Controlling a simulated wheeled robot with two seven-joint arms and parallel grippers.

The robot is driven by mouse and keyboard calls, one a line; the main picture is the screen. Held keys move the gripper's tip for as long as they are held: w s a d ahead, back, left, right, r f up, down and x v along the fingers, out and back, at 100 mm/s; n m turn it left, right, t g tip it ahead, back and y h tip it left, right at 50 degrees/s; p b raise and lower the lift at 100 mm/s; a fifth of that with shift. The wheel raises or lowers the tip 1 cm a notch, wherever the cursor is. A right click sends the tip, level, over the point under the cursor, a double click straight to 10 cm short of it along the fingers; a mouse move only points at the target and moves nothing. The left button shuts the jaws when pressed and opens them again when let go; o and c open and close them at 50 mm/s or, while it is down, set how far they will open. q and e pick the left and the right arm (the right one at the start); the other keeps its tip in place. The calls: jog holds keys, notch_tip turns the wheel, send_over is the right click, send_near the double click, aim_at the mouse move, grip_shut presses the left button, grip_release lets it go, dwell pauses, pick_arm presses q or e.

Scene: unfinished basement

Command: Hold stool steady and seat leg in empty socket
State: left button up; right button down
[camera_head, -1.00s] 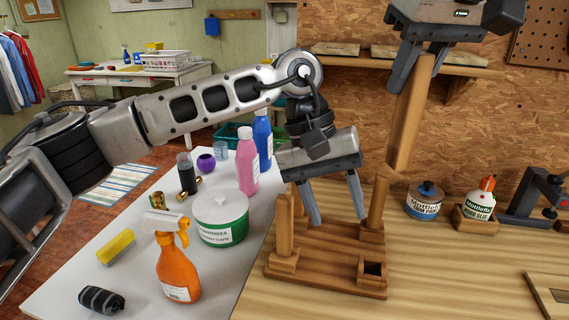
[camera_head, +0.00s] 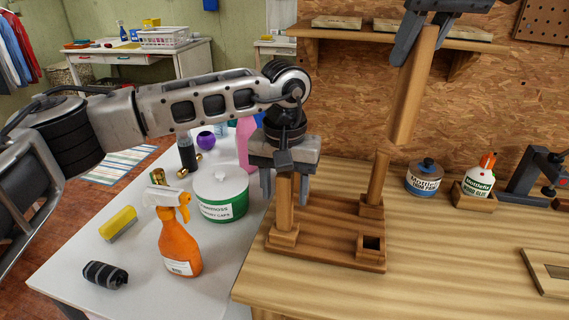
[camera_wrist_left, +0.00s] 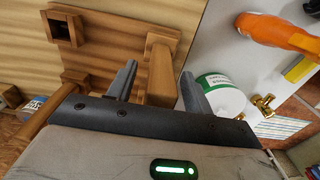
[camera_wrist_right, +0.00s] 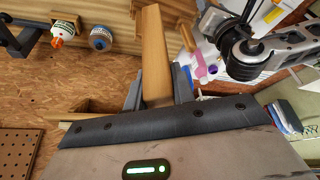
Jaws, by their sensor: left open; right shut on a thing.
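The wooden stool lies upside down, its seat board (camera_head: 325,246) on the bench. One leg (camera_head: 285,205) stands in the front-left socket and another (camera_head: 378,180) at the back right. The front-right socket (camera_head: 371,243) is empty. My left gripper (camera_head: 285,192) is open, its fingers on either side of the front-left leg; the left wrist view shows this leg (camera_wrist_left: 161,75) between the fingers with visible gaps. My right gripper (camera_head: 421,52) is shut on a loose leg (camera_head: 410,105), held slightly tilted above the board; it also shows in the right wrist view (camera_wrist_right: 155,55).
A green-and-white tub (camera_head: 221,195), an orange spray bottle (camera_head: 179,245) and a pink bottle (camera_head: 246,145) stand on the white table to the left. A tin (camera_head: 424,178) and glue bottle (camera_head: 479,178) stand behind right. The bench front right is mostly clear.

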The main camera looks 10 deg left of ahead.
pick_arm(q)
jog(key=shift+f, duration=1.05)
grip_shut()
